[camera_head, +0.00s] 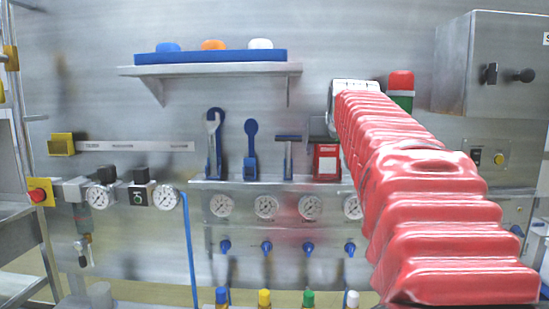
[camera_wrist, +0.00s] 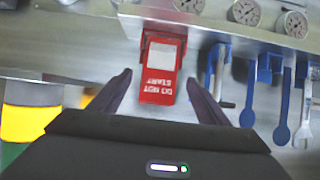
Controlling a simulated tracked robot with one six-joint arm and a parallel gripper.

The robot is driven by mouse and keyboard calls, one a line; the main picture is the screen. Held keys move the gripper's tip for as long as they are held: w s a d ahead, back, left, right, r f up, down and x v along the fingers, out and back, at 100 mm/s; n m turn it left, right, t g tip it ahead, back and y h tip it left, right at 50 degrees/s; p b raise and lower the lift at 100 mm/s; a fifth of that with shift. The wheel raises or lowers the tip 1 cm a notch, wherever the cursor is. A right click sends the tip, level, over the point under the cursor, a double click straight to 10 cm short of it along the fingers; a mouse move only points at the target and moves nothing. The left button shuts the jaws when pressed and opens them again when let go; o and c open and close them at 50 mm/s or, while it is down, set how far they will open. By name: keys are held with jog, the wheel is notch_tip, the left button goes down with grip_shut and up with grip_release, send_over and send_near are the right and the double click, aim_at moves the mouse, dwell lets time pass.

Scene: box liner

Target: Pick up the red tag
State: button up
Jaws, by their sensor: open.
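The red tag (camera_head: 327,161) hangs at the right end of the row of tools on the steel panel. It has a white patch. In the wrist view the red tag (camera_wrist: 161,70) appears upside down, with white "DO NOT START" lettering. My gripper (camera_wrist: 158,82) is open, with one dark finger on each side of the tag in that view. I cannot tell whether the fingers touch it or how far off it is. In the head view my red-sleeved arm reaches toward the panel beside the tag, and the gripper's fingers are hidden there.
A wrench (camera_head: 213,143) and a blue tool (camera_head: 251,148) hang left of the tag. Gauges (camera_head: 310,206) sit below them. A shelf (camera_head: 215,70) with a blue tray is above. A red-and-green cylinder (camera_head: 400,88) stands behind my arm, and a grey box (camera_head: 494,68) is at upper right.

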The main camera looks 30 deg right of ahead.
jog(key=shift+x, duration=0.8)
jog(key=shift+c, duration=0.3)
jog(key=c, duration=1.1)
